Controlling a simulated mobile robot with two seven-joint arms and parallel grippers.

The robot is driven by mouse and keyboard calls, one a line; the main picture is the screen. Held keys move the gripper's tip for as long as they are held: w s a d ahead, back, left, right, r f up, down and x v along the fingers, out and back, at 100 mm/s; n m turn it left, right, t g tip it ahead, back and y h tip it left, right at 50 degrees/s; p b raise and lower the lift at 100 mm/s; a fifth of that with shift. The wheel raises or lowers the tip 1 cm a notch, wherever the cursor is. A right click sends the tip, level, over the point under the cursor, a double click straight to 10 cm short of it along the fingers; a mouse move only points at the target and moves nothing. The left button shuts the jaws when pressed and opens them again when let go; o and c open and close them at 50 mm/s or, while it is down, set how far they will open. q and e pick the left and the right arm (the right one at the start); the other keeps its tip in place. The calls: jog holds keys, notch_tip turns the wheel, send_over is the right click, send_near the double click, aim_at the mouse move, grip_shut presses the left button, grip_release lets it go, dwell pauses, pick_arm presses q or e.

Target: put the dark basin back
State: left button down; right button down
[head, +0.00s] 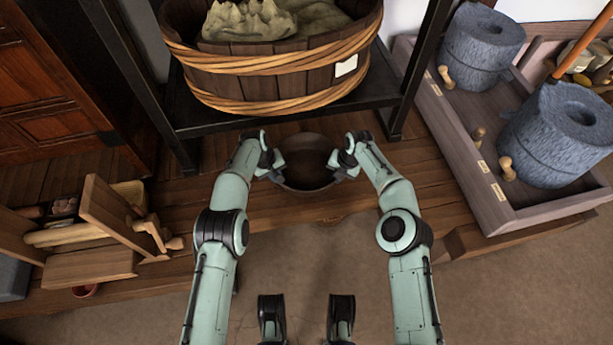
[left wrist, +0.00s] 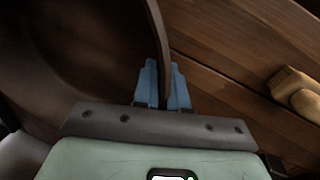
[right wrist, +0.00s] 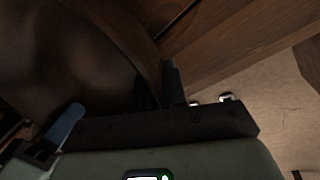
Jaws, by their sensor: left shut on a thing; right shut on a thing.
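The dark basin (head: 306,160) is a round brown bowl over the wooden bench, in front of and below the black rack. I cannot tell whether it rests on the boards or hangs just above them. My left gripper (head: 268,170) is shut on its left rim; in the left wrist view the rim passes between the blue fingertips (left wrist: 166,82). My right gripper (head: 342,166) is shut on the right rim; the right wrist view (right wrist: 160,85) is dark there. The basin (right wrist: 75,55) fills that view's upper left and looks empty.
A big wooden tub (head: 275,80) with sacks stands on the black rack (head: 215,125) behind. A wooden tray (head: 470,165) with grey querns (head: 555,135) is at right. Wooden racks (head: 115,215) with tools stand at left. Bare bench (head: 410,165) shows right of the basin.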

pick_arm(q)
jog(key=shift+d+f+b, duration=0.4)
jog(key=shift+f+b, duration=0.1)
jog(key=shift+f, duration=0.15)
pick_arm(e)
jog(key=shift+a+f, duration=0.4)
jog(key=shift+f, duration=0.2)
pick_arm(q)
jog(key=c, duration=1.5)
grip_release()
jog(key=shift+f, duration=0.2)
jog(key=shift+c, duration=0.2)
pick_arm(e)
jog(key=c, duration=1.5)
grip_release()
jog(key=shift+f, duration=0.15)
pick_arm(q)
jog(key=o, duration=0.4)
jog(key=shift+r, duration=0.1)
jog(key=shift+c, duration=0.2)
pick_arm(e)
jog(key=o, duration=0.3)
pick_arm(q)
jog(key=shift+a, duration=0.2)
pick_arm(e)
jog(key=shift+o, duration=0.2)
jog(key=shift+d, duration=0.2)
